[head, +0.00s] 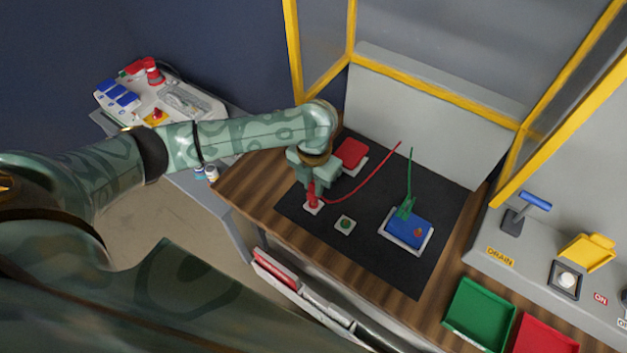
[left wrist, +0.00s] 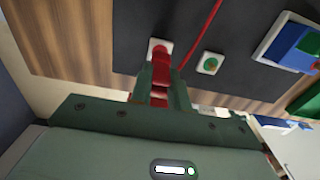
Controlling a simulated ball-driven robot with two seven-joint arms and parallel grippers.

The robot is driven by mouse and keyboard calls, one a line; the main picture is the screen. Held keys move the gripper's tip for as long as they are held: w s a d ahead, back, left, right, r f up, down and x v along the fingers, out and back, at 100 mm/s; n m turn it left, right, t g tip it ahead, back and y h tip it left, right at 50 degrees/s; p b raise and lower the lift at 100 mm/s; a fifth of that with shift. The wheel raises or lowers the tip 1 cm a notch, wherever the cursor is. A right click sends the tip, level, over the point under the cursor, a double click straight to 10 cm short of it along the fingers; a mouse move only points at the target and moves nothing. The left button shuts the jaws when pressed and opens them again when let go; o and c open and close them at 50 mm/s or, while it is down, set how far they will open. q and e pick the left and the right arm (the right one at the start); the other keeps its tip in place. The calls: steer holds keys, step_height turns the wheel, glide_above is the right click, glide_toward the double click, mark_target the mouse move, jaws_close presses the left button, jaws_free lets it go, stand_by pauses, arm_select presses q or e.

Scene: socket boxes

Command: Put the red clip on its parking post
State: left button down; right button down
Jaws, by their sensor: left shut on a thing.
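The red clip (head: 312,196) is in my left gripper (head: 311,184), whose fingers are shut on it. The clip points down at a small white square base (head: 313,209) on the black mat. In the left wrist view the red clip (left wrist: 161,72) sits between the fingers (left wrist: 163,92), its tip over the white base (left wrist: 153,45). The post itself is hidden by the clip, so I cannot tell whether the clip is seated on it. A red cable (head: 362,185) runs from the clip to the upper right. My right gripper is not in view.
A white base with a green post (head: 345,224) stands right of the clip. A blue box (head: 408,230) holds a green clip (head: 406,208) with a green cable. A red box (head: 350,153) lies behind my gripper. Green (head: 479,314) and red (head: 545,337) trays are at lower right.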

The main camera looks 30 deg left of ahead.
arm_select(q)
steer(key=shift+p, duration=0.4)
steer(key=shift+f, duration=0.1)
steer(key=shift+f+b, duration=0.3)
steer(key=shift+f, duration=0.4)
steer(key=shift+f, duration=0.15)
